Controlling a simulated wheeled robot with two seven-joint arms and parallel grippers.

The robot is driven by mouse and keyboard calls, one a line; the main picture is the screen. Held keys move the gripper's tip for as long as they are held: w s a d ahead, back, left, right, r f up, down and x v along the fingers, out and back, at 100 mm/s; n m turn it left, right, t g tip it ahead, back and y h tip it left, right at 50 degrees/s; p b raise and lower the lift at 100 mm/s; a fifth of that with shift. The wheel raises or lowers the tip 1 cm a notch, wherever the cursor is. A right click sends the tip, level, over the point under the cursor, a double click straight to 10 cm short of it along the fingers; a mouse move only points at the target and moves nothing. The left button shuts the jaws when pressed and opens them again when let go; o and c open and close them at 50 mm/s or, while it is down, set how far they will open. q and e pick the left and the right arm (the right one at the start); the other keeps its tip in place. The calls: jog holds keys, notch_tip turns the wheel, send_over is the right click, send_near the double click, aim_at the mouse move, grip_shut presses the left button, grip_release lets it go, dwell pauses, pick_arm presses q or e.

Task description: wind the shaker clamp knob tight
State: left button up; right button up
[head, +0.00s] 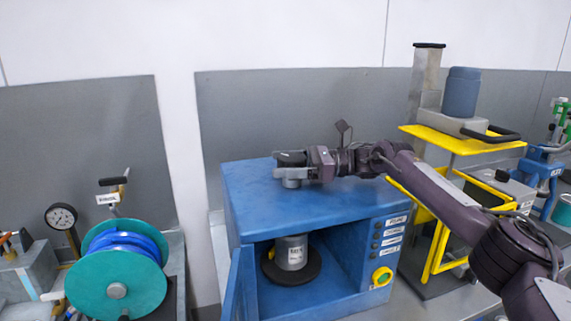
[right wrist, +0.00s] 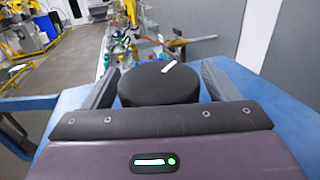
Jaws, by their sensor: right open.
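The shaker is a blue cabinet (head: 300,205) with its front open. Its clamp knob (right wrist: 158,84) is a round black knob with a white mark on top, above the cabinet's top in the right wrist view. In the head view the knob (head: 291,158) is partly hidden by my gripper. My right gripper (head: 280,165) is open, with its two fingers on either side of the knob; I cannot tell whether they touch it. A grey can (head: 291,253) with a label stands on a dark round plate inside the cabinet. My left gripper is not in view.
A teal reel with blue hose (head: 116,270) and a gauge (head: 61,217) stand at left. A yellow-framed stand (head: 460,140) with a blue container (head: 461,92) stands at right. A grey panel is behind.

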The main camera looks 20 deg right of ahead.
jog(key=shift+d+f, duration=0.1)
jog(key=shift+d, duration=0.15)
jog(key=b+v, duration=0.3)
jog(key=v, duration=0.3)
jog(key=shift+s+d, duration=0.1)
jog(key=shift+d, duration=0.15)
jog(key=shift+s+d, duration=0.1)
jog(key=shift+d, duration=0.3)
